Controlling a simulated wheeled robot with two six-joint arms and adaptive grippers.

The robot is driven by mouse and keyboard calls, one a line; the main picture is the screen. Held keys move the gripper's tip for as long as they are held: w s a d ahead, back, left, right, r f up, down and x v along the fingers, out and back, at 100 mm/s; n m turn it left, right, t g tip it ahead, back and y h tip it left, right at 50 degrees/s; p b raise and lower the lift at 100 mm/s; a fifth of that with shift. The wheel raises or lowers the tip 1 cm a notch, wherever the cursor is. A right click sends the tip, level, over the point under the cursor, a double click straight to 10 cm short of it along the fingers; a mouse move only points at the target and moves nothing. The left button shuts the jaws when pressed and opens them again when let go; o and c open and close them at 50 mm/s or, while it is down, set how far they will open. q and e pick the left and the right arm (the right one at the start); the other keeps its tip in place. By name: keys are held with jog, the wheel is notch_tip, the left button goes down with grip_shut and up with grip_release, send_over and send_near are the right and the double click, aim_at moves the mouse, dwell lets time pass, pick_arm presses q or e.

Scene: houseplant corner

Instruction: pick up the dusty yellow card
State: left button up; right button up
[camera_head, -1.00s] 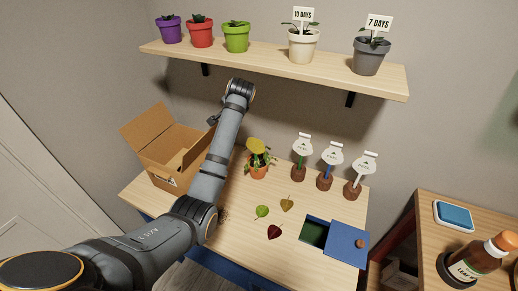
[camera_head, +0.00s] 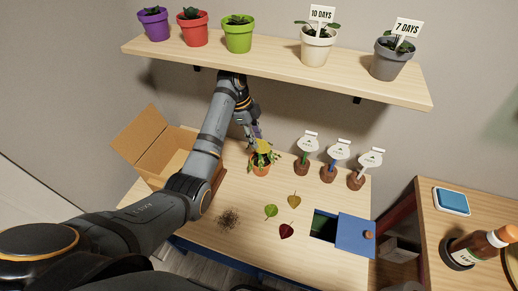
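The dusty yellow card (camera_head: 263,146) stands among the leaves of a small plant in an orange pot (camera_head: 260,168) on the table. My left arm comes in from the left and bends down behind the plant. My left gripper (camera_head: 257,133) points down right at the top of the yellow card. It is small and partly hidden, so I cannot tell whether its fingers touch the card or how far apart they are. My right gripper is not in view.
An open cardboard box (camera_head: 140,137) stands left of my arm. A shelf (camera_head: 280,65) with several pots hangs above. Labelled stakes (camera_head: 337,152) stand to the right.

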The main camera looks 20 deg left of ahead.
aim_at(263, 151)
pick_arm(q)
jog(key=shift+s+d+f, duration=0.1)
jog(key=shift+d+f, duration=0.5)
jog(key=shift+f, duration=0.15)
jog(key=p+x, duration=0.2)
jog(key=x, duration=0.2)
jog(key=shift+f, duration=0.15)
jog(key=shift+d+f, duration=0.25)
jog(key=shift+f, duration=0.2)
grip_shut()
